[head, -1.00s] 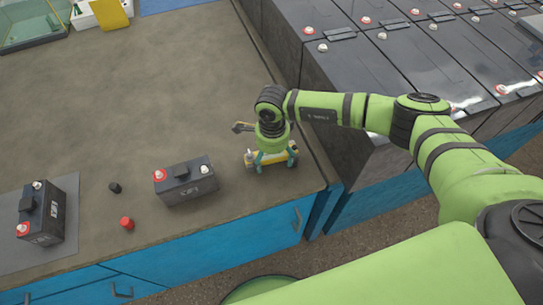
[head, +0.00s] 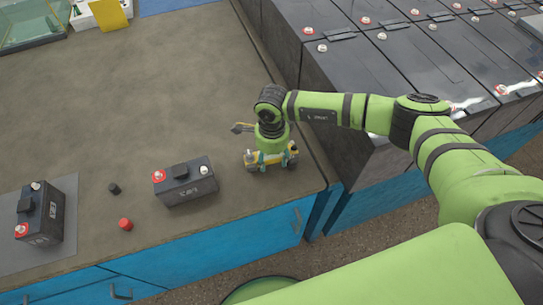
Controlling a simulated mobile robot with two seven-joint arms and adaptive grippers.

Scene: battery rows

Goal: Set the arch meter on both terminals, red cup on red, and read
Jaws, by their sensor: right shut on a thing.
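The arch meter (head: 272,157) is a yellow bar with dark ends, low over the right end of the worktop. My right gripper (head: 272,160) points down and is shut on it; the gripper partly hides the meter, and its cup colours cannot be told. A black battery (head: 186,182) stands just left of the meter, with a red-ringed terminal (head: 159,176) at its left and a pale terminal (head: 204,170) at its right. The meter is apart from this battery. My left gripper is out of view.
Another battery (head: 41,213) stands on a grey mat (head: 70,192) at far left. A red cap (head: 126,224) and a black cap (head: 114,188) lie between the batteries. Rows of large batteries (head: 345,60) fill the right.

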